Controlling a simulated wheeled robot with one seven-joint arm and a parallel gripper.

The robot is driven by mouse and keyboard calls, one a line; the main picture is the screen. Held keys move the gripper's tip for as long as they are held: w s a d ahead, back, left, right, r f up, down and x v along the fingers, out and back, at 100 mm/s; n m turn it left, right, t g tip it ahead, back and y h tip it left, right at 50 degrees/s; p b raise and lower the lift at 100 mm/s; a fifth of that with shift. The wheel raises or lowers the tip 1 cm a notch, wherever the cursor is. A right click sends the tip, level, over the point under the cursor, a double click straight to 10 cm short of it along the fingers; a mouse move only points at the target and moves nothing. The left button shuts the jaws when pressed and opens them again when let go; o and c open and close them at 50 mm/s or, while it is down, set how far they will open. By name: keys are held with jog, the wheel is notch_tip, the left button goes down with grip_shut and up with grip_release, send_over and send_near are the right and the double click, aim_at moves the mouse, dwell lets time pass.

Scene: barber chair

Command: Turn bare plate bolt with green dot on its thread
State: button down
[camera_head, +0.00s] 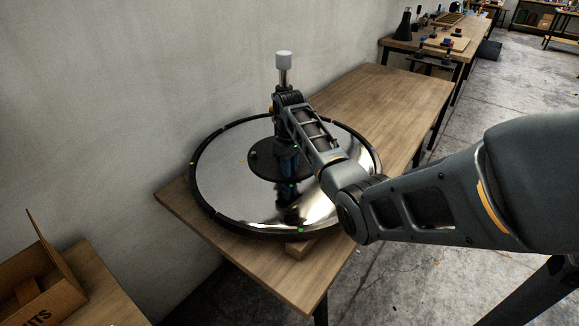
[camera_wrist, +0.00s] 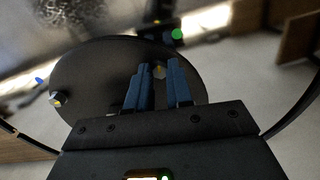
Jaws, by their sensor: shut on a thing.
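The black round plate (camera_head: 262,160) lies at the middle of the shiny round base, and it fills the middle of the wrist view (camera_wrist: 88,75). My gripper (camera_head: 289,172) reaches down over the plate's right part. In the wrist view its blue fingers (camera_wrist: 160,80) are shut on a small bolt (camera_wrist: 160,71), whose pale top shows between the tips. I cannot make out a green dot on this bolt. Another bolt (camera_wrist: 56,99) with a yellowish mark stands at the plate's left edge. The thread of the held bolt is hidden.
The mirror-like base (camera_head: 225,185) has a black rim and lies on a wooden table (camera_head: 385,95) beside the wall. An open cardboard box (camera_head: 45,290) is at lower left. Green spots on the shiny surface may be reflections.

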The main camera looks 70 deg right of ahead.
jog(key=shift+r+m, duration=0.1)
jog(key=shift+m, duration=0.2)
jog(key=m+p, duration=0.2)
jog(key=shift+w+m, duration=0.1)
jog(key=shift+m, duration=0.3)
jog(key=m, duration=0.4)
jog(key=shift+m+p, duration=0.3)
jog(key=shift+p, duration=0.1)
jog(key=m, duration=0.4)
jog(key=shift+m, duration=2.5)
jog(key=shift+d, duration=0.1)
jog(key=c, duration=1)
grip_release()
